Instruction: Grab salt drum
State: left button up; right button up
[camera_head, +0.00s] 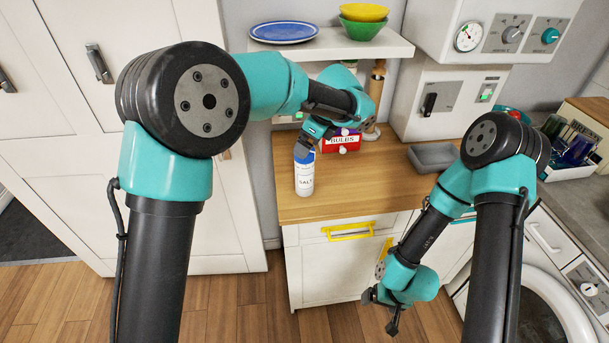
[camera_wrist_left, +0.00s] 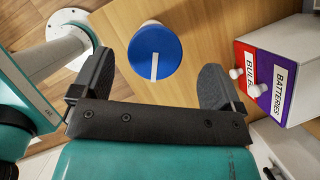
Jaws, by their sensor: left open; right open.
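The salt drum (camera_head: 304,178) is a white cylinder with a blue lid and a "SALT" label. It stands upright near the left end of the wooden counter. My left gripper (camera_head: 318,148) is just above it, partly hidden by its own arm. In the left wrist view the blue lid (camera_wrist_left: 154,52) with a white stripe lies between the tips of the open fingers (camera_wrist_left: 155,75). The fingers show gaps on both sides of it. My right gripper (camera_head: 383,312) is open and empty, low in front of the cabinet.
A box labelled "BULBS" (camera_head: 341,141) and "BATTERIES" (camera_wrist_left: 284,78) stands behind and right of the drum. A grey tray (camera_head: 433,156) sits farther right. A shelf (camera_head: 330,45) with a blue plate and bowls hangs above. The counter's front middle (camera_head: 360,190) is clear.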

aim_at(305, 175)
pick_arm(q)
jog(key=shift+a+f, duration=0.15)
jog(key=shift+f, duration=0.25)
jog(key=shift+x, duration=2.6)
jog(key=shift+s, duration=0.15)
jog(key=c, duration=1.4)
